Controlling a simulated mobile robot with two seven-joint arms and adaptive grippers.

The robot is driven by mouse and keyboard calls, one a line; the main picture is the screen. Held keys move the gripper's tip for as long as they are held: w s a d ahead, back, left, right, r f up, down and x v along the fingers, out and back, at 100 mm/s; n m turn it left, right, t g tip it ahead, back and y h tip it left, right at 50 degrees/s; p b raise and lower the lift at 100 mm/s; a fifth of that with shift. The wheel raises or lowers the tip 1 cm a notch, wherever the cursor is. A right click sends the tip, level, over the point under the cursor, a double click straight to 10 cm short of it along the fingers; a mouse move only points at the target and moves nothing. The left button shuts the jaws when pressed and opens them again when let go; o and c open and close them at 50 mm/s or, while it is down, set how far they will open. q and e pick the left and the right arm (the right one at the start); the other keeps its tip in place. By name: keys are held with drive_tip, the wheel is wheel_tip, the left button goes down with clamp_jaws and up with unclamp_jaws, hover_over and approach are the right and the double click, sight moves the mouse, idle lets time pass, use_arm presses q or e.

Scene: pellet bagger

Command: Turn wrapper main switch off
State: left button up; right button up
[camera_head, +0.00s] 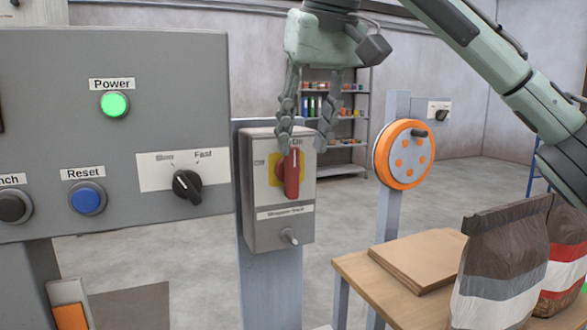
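The wrapper main switch is a grey box (255,225) on a post in the middle of the view. Its red handle (292,177) stands upright on a yellow plate (274,169). The "Off" label is to the left of the plate, and the "On" label above the handle is partly hidden by a finger. My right gripper (304,150) points down from above, its fingers apart, near the top of the handle. The left finger overlaps the box face close to the handle tip; contact cannot be told. My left gripper is not in view.
A grey control panel (60,120) with buttons and a speed knob (187,185) stands close on the left. An orange wheel (404,155) on a post is to the right. A wooden table (360,285) holds cardboard and bags (500,265). A shelf (350,110) stands behind.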

sight(295, 167)
drive_tip(key=shift+w+a+f, duration=0.15)
drive_tip(key=shift+a+f, duration=0.05)
drive_tip(key=shift+a, duration=0.1)
drive_tip(key=x, duration=0.6)
drive_tip(key=shift+w+f, duration=0.15)
drive_tip(key=shift+f, duration=0.05)
clamp_jaws()
